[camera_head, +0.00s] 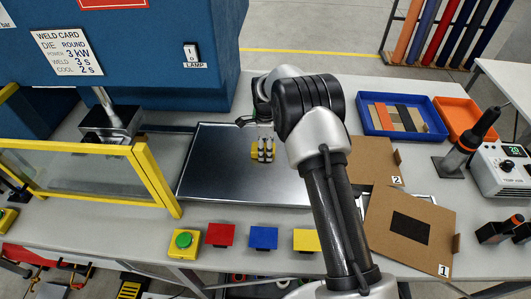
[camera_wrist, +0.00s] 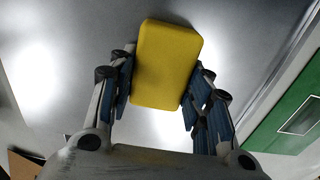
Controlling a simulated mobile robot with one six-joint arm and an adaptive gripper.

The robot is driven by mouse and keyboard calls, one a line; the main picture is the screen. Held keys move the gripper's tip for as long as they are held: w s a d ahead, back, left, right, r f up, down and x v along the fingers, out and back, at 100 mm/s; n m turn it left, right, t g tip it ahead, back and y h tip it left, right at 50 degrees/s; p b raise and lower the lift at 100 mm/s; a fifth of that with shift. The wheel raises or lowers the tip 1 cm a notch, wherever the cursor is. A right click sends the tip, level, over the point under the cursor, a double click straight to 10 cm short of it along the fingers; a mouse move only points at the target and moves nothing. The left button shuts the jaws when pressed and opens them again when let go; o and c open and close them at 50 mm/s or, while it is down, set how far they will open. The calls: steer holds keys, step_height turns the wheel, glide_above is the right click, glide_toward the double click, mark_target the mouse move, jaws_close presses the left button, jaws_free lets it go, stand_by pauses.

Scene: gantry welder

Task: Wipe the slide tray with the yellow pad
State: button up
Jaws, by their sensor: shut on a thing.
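The slide tray (camera_head: 215,182) is a flat dark metal sheet with a pale rim, in the middle of the bench. Its grey surface (camera_wrist: 75,40) fills much of the wrist view. The yellow pad (camera_wrist: 165,62) is a small rounded block between the fingers of my gripper (camera_wrist: 158,90). My gripper (camera_head: 264,155) shows over the upper middle of the tray in the head view, pointing down. It is shut on the pad (camera_head: 254,150), which it partly hides. I cannot tell whether the pad touches the tray.
A yellow-framed clear guard (camera_head: 160,180) stands left of the tray, with the blue welder (camera_head: 190,60) behind. Coloured blocks and a green button (camera_head: 183,240) line the front. Cardboard pieces (camera_head: 410,225), a blue bin (camera_head: 433,125) and a soldering station (camera_head: 503,168) occupy the right.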

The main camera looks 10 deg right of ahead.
steer(key=shift+w+d, duration=0.15)
steer(key=shift+w, duration=0.5)
steer(key=shift+r, duration=0.1)
steer(key=shift+r, duration=0.25)
steer(key=shift+r+p, duration=1.6)
steer(key=shift+r, duration=1.05)
steer(key=shift+r+p, duration=1)
steer(key=shift+r, duration=0.5)
